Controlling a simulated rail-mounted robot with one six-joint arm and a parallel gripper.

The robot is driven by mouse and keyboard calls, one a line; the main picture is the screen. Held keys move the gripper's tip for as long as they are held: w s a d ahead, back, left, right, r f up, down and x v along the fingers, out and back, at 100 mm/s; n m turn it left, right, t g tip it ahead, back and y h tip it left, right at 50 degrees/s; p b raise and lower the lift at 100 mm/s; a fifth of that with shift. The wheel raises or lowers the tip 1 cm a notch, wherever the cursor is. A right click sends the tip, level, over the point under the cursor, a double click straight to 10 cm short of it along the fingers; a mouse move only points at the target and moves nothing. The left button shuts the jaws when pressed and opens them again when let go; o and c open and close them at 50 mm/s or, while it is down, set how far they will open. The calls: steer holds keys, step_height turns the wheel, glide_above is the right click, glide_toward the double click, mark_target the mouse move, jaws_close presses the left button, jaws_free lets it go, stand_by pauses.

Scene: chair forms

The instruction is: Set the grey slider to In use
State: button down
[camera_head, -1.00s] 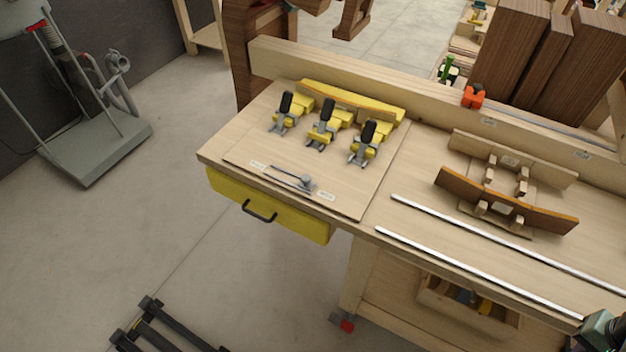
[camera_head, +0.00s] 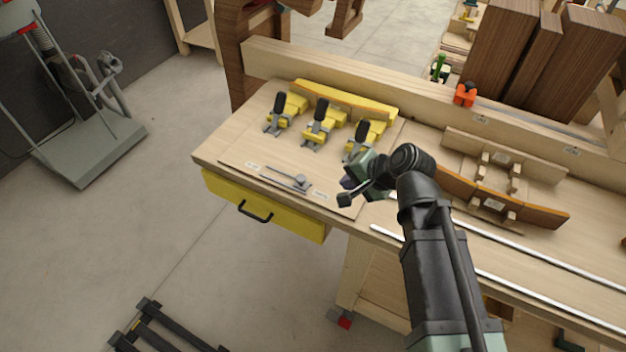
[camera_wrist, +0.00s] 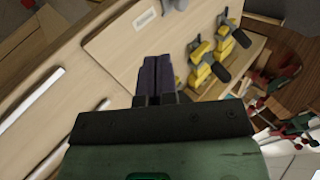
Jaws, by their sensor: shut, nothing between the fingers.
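The grey slider (camera_head: 301,182) sits on a short dark rail at the front of the wooden panel, at the rail's right end. A small white label (camera_head: 252,166) lies past the rail's left end and another label (camera_head: 320,196) past its right end; I cannot read either. In the wrist view the slider (camera_wrist: 179,4) is cut by the top edge, with one label (camera_wrist: 143,19) beside it. My gripper (camera_head: 347,184) is shut and empty, above the panel to the right of the slider and apart from it. Its dark fingers (camera_wrist: 155,75) point towards the panel.
Several yellow toggle clamps (camera_head: 321,125) stand behind the slider along a curved yellow form (camera_head: 345,97). A yellow drawer (camera_head: 265,205) with a black handle is below the panel. Metal strips (camera_head: 520,250) and a curved wooden form (camera_head: 500,200) lie to the right.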

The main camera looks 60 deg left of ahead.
mark_target(303, 183)
steer(key=b+x, duration=0.2)
steer(key=x, duration=0.1)
steer(key=b+x, duration=0.5)
steer(key=x, duration=0.2)
steer(key=shift+w+d+f+b, duration=0.2)
steer(key=shift+w+b, duration=0.05)
steer(key=shift+b, duration=0.15)
steer(key=a, duration=0.1)
steer(key=s+a, duration=0.1)
steer(key=a, duration=0.1)
steer(key=shift+s+a+f, duration=0.15)
steer(key=shift+s+a, duration=0.05)
steer(key=shift+s, duration=0.1)
steer(key=shift+s+a, duration=0.15)
steer(key=shift+a, duration=0.15)
